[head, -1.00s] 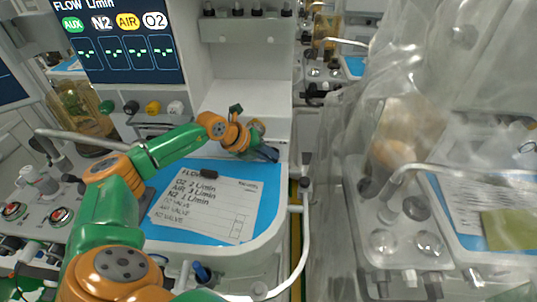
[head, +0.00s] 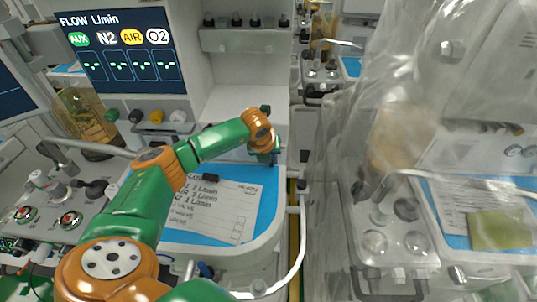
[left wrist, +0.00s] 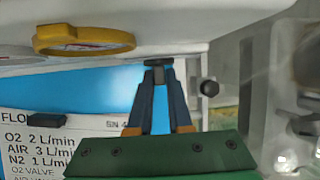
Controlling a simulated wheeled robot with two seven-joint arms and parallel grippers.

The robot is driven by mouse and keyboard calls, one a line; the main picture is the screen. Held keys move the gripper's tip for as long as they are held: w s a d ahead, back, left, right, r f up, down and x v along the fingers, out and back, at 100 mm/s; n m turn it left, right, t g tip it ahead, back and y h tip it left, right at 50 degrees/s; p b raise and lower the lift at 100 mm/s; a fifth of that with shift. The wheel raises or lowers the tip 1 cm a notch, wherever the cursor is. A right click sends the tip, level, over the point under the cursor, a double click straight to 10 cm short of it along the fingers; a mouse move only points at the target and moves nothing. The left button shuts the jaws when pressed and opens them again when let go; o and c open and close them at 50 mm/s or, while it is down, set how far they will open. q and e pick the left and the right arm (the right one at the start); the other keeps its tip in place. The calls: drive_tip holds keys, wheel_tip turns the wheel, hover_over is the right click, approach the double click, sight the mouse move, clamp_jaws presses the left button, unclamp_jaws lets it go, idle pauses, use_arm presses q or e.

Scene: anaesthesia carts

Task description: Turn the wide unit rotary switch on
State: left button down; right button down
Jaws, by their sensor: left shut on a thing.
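The wide unit (head: 245,100) is the white cart with the flow display (head: 118,48). In the left wrist view, a small dark knob (left wrist: 154,62), which looks like the rotary switch, sits under the unit's white edge. My left gripper (left wrist: 155,76) is shut on this knob, with both fingertips meeting at it. In the head view my left gripper (head: 275,155) is at the right end of the unit, above the blue worktop, and its own wrist largely hides it. The knob's setting cannot be read. My right gripper is not in view.
A paper of flow values (head: 215,208) lies on the blue worktop (head: 262,190). A yellow-rimmed dial (left wrist: 85,38) is left of the fingers in the wrist view. A white rail (head: 304,235) bounds the worktop. A plastic-covered cart (head: 345,130) stands close on the right.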

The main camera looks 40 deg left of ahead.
use_arm(q)
drive_tip(key=shift+w+d+f+m+g+y+b, duration=0.15)
drive_tip(key=shift+g+y+b, duration=0.2)
drive_tip(key=shift+y, duration=0.25)
drive_tip(key=shift+w+d+m+g+y+b, duration=0.15)
drive_tip(key=shift+g+y+b, duration=0.1)
drive_tip(key=shift+y+b, duration=0.25)
drive_tip(key=g+y+b, duration=0.1)
drive_tip(key=y+b, duration=0.1)
drive_tip(key=g+y+b, duration=0.1)
drive_tip(key=b, duration=0.2)
drive_tip(key=shift+w+d+f+m+y+b, duration=0.1)
drive_tip(key=shift+d+f+m+y+b, duration=0.1)
drive_tip(key=shift+m+y+b, duration=0.2)
drive_tip(key=shift+r+g+y+b, duration=0.2)
drive_tip(key=shift+g+y+b, duration=0.2)
drive_tip(key=shift+y+b, duration=0.5)
drive_tip(key=c, duration=0.8)
unclamp_jaws()
drive_tip(key=shift+c, duration=0.2)
